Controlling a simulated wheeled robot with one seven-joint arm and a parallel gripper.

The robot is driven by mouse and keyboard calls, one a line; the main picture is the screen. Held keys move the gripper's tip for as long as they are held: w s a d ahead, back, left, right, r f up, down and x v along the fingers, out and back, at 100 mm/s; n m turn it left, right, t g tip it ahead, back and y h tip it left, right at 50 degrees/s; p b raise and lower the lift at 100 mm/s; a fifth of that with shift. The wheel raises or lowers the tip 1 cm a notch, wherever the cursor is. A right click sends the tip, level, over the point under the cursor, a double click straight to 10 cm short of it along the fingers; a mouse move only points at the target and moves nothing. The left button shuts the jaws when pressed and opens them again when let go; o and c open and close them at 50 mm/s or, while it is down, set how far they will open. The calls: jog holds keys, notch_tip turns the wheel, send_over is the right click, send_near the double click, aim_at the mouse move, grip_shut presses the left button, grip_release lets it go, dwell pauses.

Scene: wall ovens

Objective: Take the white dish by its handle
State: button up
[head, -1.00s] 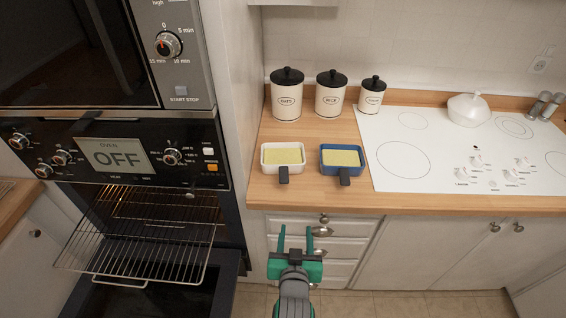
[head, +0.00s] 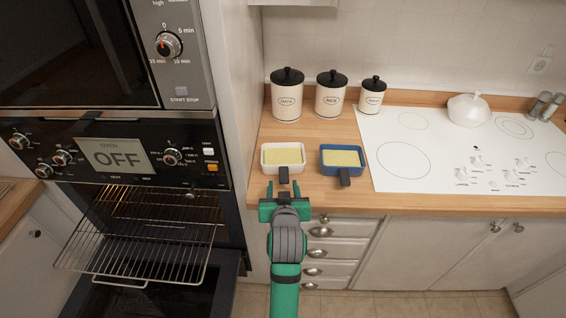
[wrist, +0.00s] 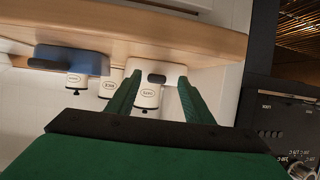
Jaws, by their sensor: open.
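The white dish (head: 266,167) with yellow filling stands on the wooden counter near its front edge. Its dark handle (head: 284,173) points toward me. In the wrist view, the white dish (wrist: 172,70) shows between the fingers, with the handle end (wrist: 156,78) facing the camera. My gripper (head: 283,186) is open and empty at the counter's front edge, right in front of the handle. The fingertips (wrist: 160,78) appear on either side of the handle in the picture. I cannot tell whether the handle is between them in depth.
A blue dish (head: 326,168) with a dark handle stands just right of the white one. Several lidded canisters (head: 286,98) stand behind. A white cooktop (head: 420,175) lies to the right. On the left, the oven is open with its rack (head: 140,245) pulled out.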

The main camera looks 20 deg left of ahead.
aim_at(284, 180)
jog(key=w, duration=0.2)
jog(key=w+a, duration=0.1)
jog(key=w, duration=0.1)
jog(key=shift+f, duration=0.35)
jog(key=shift+w+a+f, duration=0.2)
jog(key=shift+w+f, duration=0.05)
jog(key=shift+w, duration=0.3)
jog(key=shift+c, duration=0.4)
jog(key=shift+r, duration=0.1)
grip_shut()
